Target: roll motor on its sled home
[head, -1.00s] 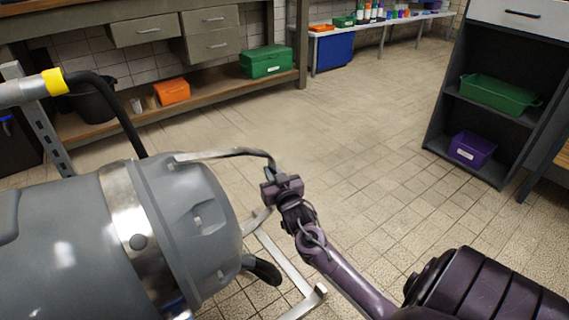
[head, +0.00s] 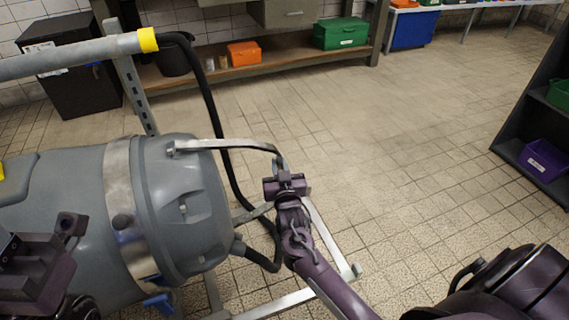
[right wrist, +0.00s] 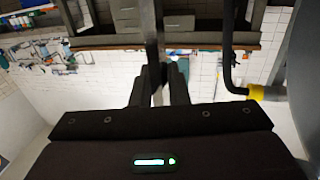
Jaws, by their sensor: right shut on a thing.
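The grey motor (head: 185,200) lies on its side at the left of the head view, with a shiny metal band around it. Its sled (head: 310,293) shows as pale metal rails on the floor at its right end. A bent metal handle (head: 225,145) reaches out from the motor's end. My right gripper (head: 282,175) is shut on the handle's outer end; in the right wrist view its fingers (right wrist: 160,85) close on a narrow bar. My left gripper (head: 70,235) is partly in view at lower left, in front of the motor; its jaws are unclear.
A grey pipe with a yellow collar (head: 148,40) and a hanging black hose (head: 215,110) stand beyond the motor. A workbench shelf (head: 290,55) holds an orange bin (head: 243,54) and a green box (head: 340,34). A dark shelf unit (head: 530,150) stands at right. The floor between is clear.

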